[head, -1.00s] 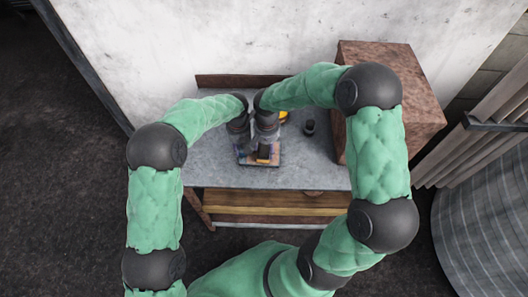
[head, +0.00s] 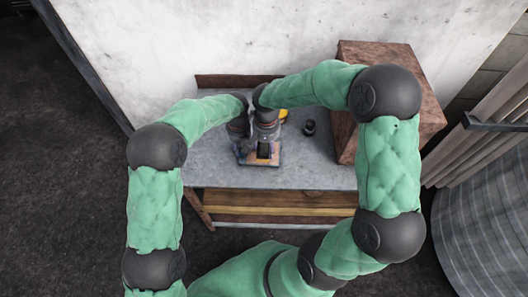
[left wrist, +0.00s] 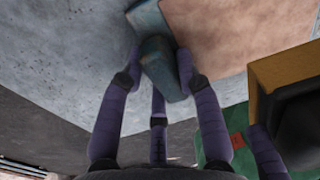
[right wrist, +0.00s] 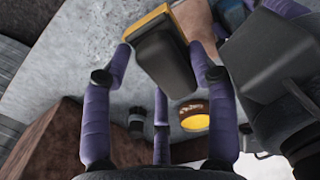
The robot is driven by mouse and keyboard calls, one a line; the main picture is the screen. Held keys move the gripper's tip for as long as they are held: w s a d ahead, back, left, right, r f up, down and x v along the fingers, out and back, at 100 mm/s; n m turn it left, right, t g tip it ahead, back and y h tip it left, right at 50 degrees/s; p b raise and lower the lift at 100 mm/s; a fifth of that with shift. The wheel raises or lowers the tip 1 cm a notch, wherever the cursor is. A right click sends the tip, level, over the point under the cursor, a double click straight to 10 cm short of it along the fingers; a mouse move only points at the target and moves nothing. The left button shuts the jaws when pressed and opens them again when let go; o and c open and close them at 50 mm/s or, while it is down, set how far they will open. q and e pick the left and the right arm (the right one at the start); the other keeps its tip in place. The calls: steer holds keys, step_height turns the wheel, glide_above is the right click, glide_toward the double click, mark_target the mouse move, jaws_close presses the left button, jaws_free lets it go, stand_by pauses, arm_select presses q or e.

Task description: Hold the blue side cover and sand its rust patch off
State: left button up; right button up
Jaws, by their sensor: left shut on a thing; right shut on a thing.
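The side cover (head: 245,159) lies on the grey bench top, near its front edge. Its top shows brownish rust, also seen as a tan area (left wrist: 235,35) in the left wrist view. My left gripper (head: 241,137) is shut on a blue-grey grip piece (left wrist: 160,65) at the cover's side. My right gripper (head: 265,137) is shut on a black sanding block with a yellow edge (right wrist: 165,55). The block is over the cover; I cannot tell whether it touches. The grippers hide much of the cover.
A rusty brown box (head: 395,75) stands at the right. The bench's left part is clear. A wall closes the back.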

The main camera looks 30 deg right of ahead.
steer(key=shift+r, duration=0.15)
arm_select(q)
steer(key=o, duration=1.2)
step_height(320, 180, up, 12)
